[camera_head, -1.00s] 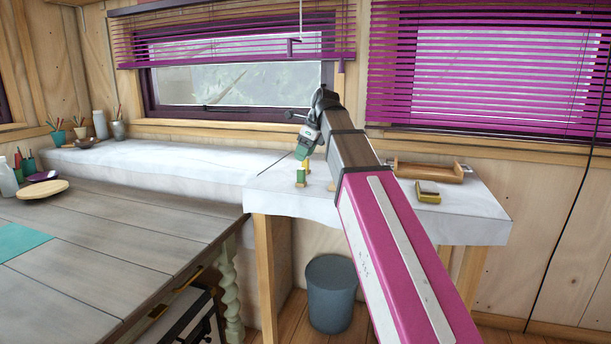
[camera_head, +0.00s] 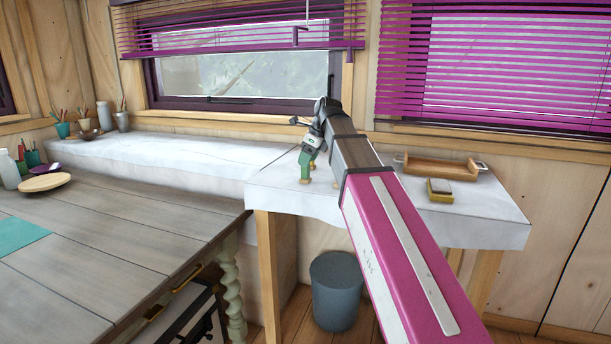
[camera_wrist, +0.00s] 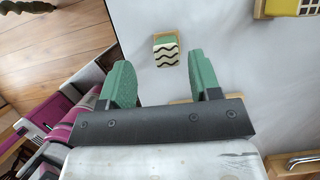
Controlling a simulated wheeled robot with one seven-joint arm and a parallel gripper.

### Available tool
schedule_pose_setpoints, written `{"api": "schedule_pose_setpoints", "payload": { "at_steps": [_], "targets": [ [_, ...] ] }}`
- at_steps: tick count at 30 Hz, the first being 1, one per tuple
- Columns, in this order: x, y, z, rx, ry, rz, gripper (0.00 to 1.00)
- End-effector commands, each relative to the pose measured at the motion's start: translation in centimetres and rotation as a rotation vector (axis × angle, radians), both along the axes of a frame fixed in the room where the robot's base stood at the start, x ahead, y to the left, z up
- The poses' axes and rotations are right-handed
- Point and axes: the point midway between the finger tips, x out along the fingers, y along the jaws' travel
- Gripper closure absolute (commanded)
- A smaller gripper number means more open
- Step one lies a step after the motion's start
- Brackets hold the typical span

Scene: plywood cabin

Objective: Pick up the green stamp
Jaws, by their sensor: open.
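The green stamp (camera_wrist: 166,52) shows in the wrist view as a small block with a wooden part, a green layer and a pale face with dark wavy lines. It is on the white-covered table (camera_wrist: 235,55). My gripper (camera_wrist: 159,64) is open, its two green fingers apart. The stamp appears in line with the gap, just beyond the fingertips, with no visible contact. In the head view my gripper (camera_head: 307,160) points down at the table's left part. There its green fingers and the green stamp overlap, and I cannot separate them clearly.
A yellow and brown block (camera_head: 440,190) and a wooden tray with handles (camera_head: 436,168) are on the table to the right. A small wooden piece (camera_wrist: 181,101) is partly hidden behind my gripper. A grey bin (camera_head: 336,290) stands below. A long plank table (camera_head: 110,215) is at left.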

Motion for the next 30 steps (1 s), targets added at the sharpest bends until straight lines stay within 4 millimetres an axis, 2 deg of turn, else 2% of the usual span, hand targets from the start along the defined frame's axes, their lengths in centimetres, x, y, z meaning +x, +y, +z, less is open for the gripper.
{"api": "schedule_pose_setpoints", "payload": {
  "at_steps": [12,21,26,30],
  "targets": [
    [1.3,1.3,-4.2,-0.002,0.002,0.000,0.43],
    [1.4,1.6,-4.6,0.000,-0.001,0.001,0.43],
    [1.4,1.5,-4.6,0.000,-0.001,0.000,0.95],
    [1.4,1.5,-4.6,0.000,0.000,0.000,0.96]
  ]
}}
